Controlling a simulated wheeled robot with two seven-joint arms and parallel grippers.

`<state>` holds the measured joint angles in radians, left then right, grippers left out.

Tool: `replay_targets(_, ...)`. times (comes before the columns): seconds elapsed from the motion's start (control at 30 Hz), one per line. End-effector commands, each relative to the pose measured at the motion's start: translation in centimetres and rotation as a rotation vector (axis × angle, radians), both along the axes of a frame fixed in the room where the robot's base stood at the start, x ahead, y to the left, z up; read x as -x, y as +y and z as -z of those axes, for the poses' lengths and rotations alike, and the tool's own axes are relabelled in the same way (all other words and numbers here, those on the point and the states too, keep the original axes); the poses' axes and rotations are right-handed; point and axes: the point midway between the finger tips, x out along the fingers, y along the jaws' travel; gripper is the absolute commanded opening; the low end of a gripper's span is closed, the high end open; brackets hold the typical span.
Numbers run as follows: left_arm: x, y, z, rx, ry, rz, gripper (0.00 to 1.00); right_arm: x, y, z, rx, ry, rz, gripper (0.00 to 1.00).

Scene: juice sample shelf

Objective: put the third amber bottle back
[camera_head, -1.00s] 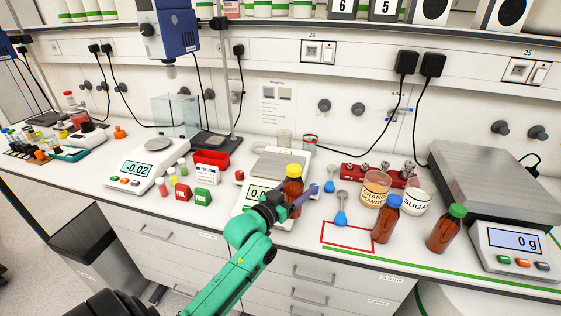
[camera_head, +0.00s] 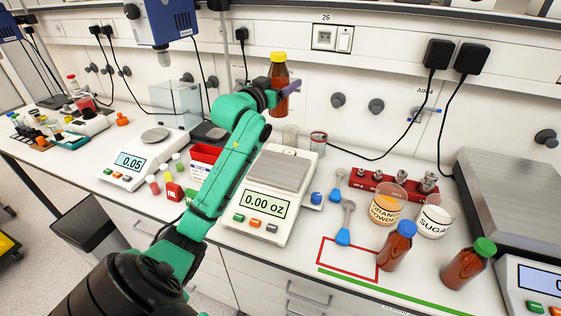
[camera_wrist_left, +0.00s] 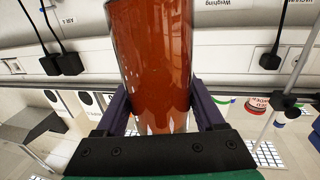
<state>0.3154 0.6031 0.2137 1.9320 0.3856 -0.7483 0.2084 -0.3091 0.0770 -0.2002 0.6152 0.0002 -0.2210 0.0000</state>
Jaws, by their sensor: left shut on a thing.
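My left gripper (camera_head: 277,92) is shut on an amber bottle with a yellow cap (camera_head: 279,70). It holds the bottle upright, well above the bench and in front of the back wall. In the left wrist view the amber bottle (camera_wrist_left: 153,60) fills the space between the two dark fingers. Two other amber bottles stand on the bench at the right: one with a blue cap (camera_head: 396,248) and one with a green cap (camera_head: 468,266). A red outlined rectangle (camera_head: 322,262) on the bench, left of the blue-capped bottle, is empty. My right gripper is not in view.
A kitchen scale (camera_head: 256,231) reading 0.00 oz stands below the raised arm, its plate bare. Blue scoops (camera_head: 343,237), an orange powder jar (camera_head: 386,209), a sugar jar (camera_head: 433,219) and a red weight rack (camera_head: 365,184) crowd the bench right of it.

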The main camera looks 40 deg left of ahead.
Motion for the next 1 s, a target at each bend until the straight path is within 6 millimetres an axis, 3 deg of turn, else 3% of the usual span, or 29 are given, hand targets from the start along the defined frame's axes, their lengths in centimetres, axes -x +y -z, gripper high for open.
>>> replay_targets(0.43,0.0,0.0,13.4,0.003,0.005,-0.001,0.0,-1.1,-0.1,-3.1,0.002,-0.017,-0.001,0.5)
replay_targets(0.73,0.0,0.0,18.3,0.001,0.004,0.001,0.0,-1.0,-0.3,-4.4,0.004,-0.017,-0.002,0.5)
replay_targets(1.0,0.0,0.0,19.1,0.0,0.0,0.0,0.0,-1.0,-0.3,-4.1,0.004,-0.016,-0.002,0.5)
